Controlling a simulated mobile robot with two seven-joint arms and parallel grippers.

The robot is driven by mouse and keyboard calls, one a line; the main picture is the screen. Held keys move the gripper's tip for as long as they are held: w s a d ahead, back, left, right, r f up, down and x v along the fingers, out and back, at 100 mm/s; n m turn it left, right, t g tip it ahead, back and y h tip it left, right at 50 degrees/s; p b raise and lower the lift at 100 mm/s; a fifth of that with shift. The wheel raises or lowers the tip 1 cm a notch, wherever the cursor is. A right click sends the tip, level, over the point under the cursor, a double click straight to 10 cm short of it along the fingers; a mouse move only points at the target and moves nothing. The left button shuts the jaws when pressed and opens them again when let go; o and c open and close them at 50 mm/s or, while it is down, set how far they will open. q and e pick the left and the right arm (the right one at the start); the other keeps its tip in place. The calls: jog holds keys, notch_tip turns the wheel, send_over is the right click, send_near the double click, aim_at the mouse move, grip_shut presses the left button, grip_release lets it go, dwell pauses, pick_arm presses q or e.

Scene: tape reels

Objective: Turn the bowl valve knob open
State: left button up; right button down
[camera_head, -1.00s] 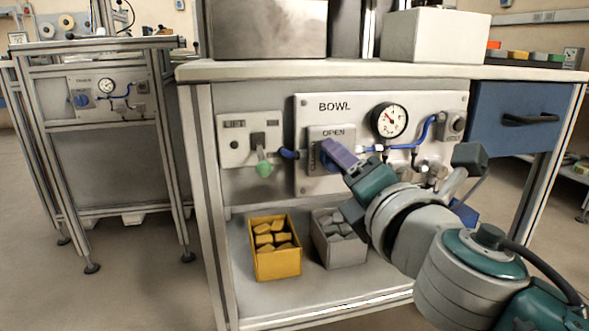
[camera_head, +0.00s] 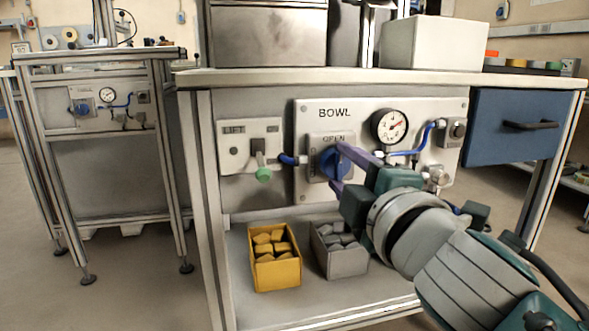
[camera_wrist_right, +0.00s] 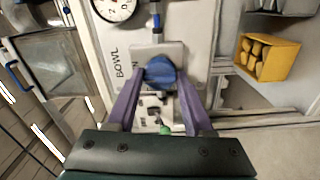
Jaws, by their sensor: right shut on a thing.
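The blue bowl valve knob (camera_head: 329,163) sits on a grey plate marked OPEN (camera_head: 333,139), on the white BOWL panel (camera_head: 313,107). My right gripper (camera_head: 340,170) reaches in from the lower right, one purple finger above the other, shut on the knob. In the right wrist view the knob (camera_wrist_right: 160,72) lies between the tips of the two purple fingers (camera_wrist_right: 160,80). The fingers hide part of the knob and plate in the head view. The panel's gauge (camera_head: 389,126) has its needle toward the upper right. My left gripper is not in view.
A lever with a green knob (camera_head: 263,174) is on the LIFT panel to the left. A yellow bin (camera_head: 275,273) and a grey bin (camera_head: 343,262) stand on the shelf below. A blue drawer (camera_head: 513,121) is at the right. Blue tubing (camera_head: 424,138) runs beside the gauge.

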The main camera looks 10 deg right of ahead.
jog(key=shift+m, duration=0.3)
dwell(0.4)
jog(key=shift+c, duration=1.5)
grip_release()
jog(key=s+p, duration=0.1)
jog(key=s, duration=0.9)
jog(key=shift+d+p, duration=0.2)
jog(key=shift+p, duration=0.1)
